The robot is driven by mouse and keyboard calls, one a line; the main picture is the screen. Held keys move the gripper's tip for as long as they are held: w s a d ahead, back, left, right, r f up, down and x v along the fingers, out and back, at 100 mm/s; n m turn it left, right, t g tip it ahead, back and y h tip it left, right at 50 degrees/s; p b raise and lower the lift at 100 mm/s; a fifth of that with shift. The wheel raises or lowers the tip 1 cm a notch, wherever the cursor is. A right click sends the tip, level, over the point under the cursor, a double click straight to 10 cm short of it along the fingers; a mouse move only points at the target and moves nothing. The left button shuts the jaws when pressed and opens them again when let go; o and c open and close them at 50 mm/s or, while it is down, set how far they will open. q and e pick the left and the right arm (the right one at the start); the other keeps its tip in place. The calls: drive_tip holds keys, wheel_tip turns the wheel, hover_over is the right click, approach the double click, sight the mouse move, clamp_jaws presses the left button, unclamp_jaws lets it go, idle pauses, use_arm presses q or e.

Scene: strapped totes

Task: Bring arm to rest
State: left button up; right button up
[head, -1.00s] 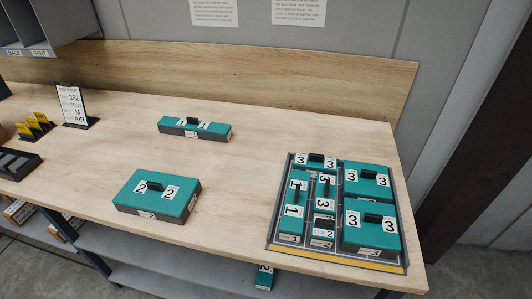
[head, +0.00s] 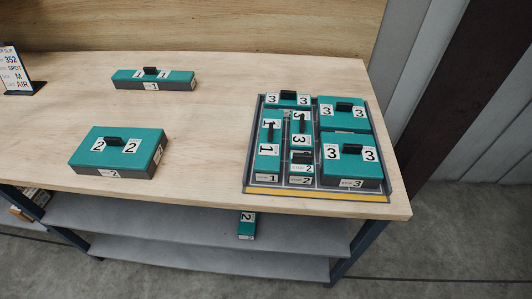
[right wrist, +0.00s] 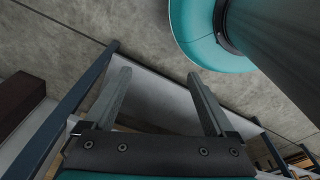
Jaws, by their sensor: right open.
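My right gripper (right wrist: 158,90) shows in the right wrist view, its two fingers apart with nothing between them. Beyond the fingers are a pale shelf surface and the concrete floor. My left gripper is in no frame, and neither arm shows in the head view. In the head view the tray (head: 318,194) stands at the right end of the table (head: 205,122), filled with several teal totes marked 1, 2 and 3.
A long teal tote marked 1 (head: 154,79) lies at the table's back left. A tote marked 2 (head: 118,152) is near the front left edge. A small teal tote (head: 247,225) lies on the shelf (head: 200,237) below. A sign (head: 14,70) stands at far left.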

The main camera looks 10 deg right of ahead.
drive_tip(key=s+d+f+b, duration=0.1)
drive_tip(key=s+f, duration=0.4)
drive_tip(key=s, duration=0.1)
drive_tip(key=shift+s+d+f+g+b, duration=0.15)
drive_tip(key=shift+s+f+g+b, duration=0.15)
drive_tip(key=shift+s+f, duration=0.1)
idle(0.3)
